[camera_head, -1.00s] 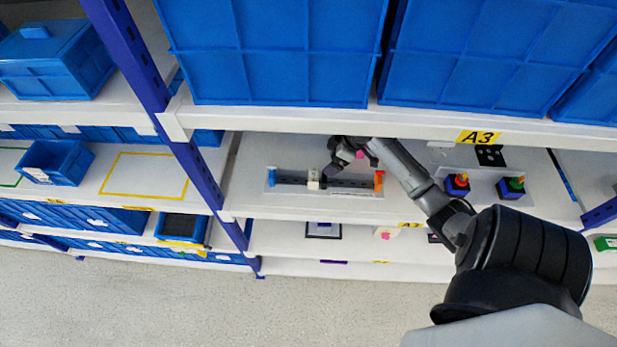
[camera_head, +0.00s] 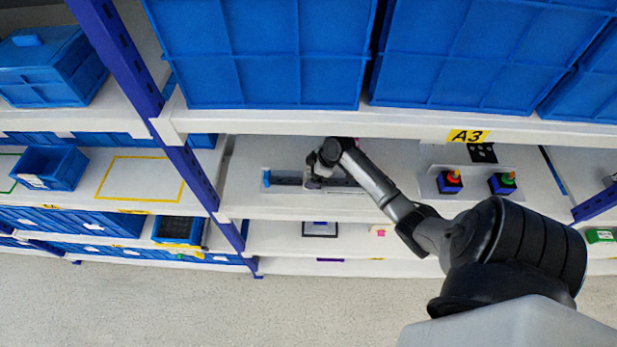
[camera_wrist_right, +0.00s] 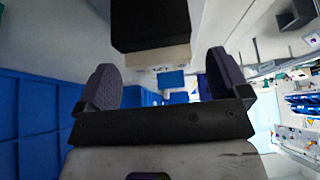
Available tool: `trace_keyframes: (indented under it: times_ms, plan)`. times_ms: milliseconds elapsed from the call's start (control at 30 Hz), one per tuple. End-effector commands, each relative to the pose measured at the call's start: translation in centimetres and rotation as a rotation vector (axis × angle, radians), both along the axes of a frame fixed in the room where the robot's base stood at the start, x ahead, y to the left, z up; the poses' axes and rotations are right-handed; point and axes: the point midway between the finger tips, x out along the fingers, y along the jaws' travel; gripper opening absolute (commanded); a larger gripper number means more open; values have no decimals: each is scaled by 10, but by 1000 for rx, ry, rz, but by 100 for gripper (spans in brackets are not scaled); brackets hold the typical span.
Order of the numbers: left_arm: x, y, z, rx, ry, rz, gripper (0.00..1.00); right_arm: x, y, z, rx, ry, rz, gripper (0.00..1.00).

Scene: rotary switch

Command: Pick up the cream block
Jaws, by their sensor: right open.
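A cream block (camera_wrist_right: 157,60) shows in the right wrist view, against a dark block-like part (camera_wrist_right: 150,25). It lies ahead of and between the two spread fingers of my right gripper (camera_wrist_right: 160,72), with no clear contact visible. In the head view my right gripper (camera_head: 316,174) is over the middle of the dark rail (camera_head: 287,181) on the shelf and hides most or all of the cream block there. My left gripper is not in view.
The rail sits on a plate on the shelf (camera_head: 240,203), under a shelf edge marked A3 (camera_head: 468,136) with large blue bins (camera_head: 260,55) above. A panel with two coloured knobs (camera_head: 450,181) stands to the right. A blue upright (camera_head: 150,95) stands to the left.

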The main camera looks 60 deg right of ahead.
Motion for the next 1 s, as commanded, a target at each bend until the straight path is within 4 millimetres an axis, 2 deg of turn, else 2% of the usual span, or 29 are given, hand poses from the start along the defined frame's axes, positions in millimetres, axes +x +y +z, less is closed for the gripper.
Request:
trace_keyframes:
  times_ms: [133,300,667,1000]
  plan:
    - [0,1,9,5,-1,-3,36,8,5,-15,5,2,-1,94]
    - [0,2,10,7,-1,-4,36,15,8,-31,2,1,-1,94]
    - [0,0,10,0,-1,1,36,17,9,-37,0,1,0,94]
    - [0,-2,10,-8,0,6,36,17,9,-36,0,1,0,62]
